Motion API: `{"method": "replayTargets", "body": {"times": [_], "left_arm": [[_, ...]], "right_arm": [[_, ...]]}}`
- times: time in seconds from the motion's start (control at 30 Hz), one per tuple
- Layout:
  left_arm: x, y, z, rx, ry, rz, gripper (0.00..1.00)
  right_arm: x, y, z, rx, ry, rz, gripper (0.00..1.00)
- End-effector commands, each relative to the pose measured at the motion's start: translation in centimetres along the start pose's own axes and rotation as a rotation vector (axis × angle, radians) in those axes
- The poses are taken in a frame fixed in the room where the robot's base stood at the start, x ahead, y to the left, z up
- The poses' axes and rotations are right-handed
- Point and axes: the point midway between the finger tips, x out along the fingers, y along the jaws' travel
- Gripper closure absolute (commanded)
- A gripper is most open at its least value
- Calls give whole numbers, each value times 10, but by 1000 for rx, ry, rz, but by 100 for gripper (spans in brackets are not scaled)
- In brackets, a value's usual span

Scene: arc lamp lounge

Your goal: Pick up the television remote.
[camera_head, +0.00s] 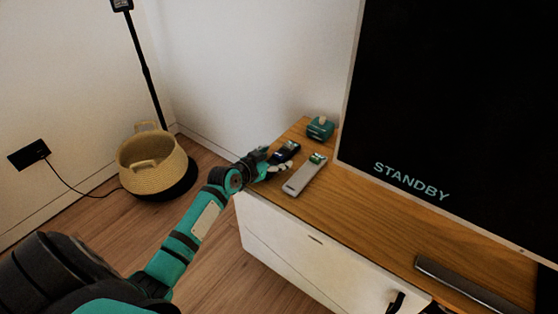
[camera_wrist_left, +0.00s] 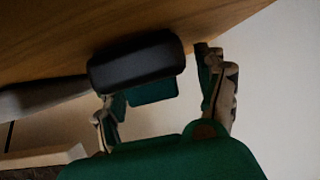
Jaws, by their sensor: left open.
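Two handsets lie on the wooden cabinet top. One is dark (camera_head: 287,150), with a small bluish patch. The other is long and light grey (camera_head: 303,178), with a green patch at its far end. Which one is the television remote I cannot tell for certain. My left gripper (camera_head: 277,161) is open at the cabinet's left edge, beside the dark handset and near the grey one. In the left wrist view a dark rounded handset end (camera_wrist_left: 135,62) lies just ahead of the open fingers (camera_wrist_left: 157,82); contact is unclear. A grey one (camera_wrist_left: 40,95) shows at left.
A teal box (camera_head: 320,128) stands behind the handsets. The large television (camera_head: 450,100) reading STANDBY rises at the right. A long grey bar (camera_head: 465,284) lies on the cabinet (camera_head: 375,205) in front of it. A wicker basket (camera_head: 150,165) and lamp pole (camera_head: 150,85) stand at left.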

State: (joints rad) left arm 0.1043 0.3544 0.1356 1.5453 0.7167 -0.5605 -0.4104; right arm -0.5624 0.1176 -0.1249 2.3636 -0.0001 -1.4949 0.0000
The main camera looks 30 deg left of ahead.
Motion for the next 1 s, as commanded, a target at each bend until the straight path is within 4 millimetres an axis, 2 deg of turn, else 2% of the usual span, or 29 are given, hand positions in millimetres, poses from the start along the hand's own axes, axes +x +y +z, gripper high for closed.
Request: {"method": "replayTargets", "body": {"times": [0.07, 0.57, 0.93, 1.0], "left_arm": [[0, 0, 0, 0, 0, 0, 27], [-1, 0, 0, -1, 0, 0, 92], [-3, 0, -6, -1, 3, 0, 93], [-5, 0, -12, 0, 4, 0, 93]], "right_arm": [[0, 0, 0, 0, 0, 0, 52], [0, 0, 0, 0, 0, 1, 52], [0, 0, -1, 0, 3, 0, 52], [7, 0, -1, -1, -2, -1, 52]]}}
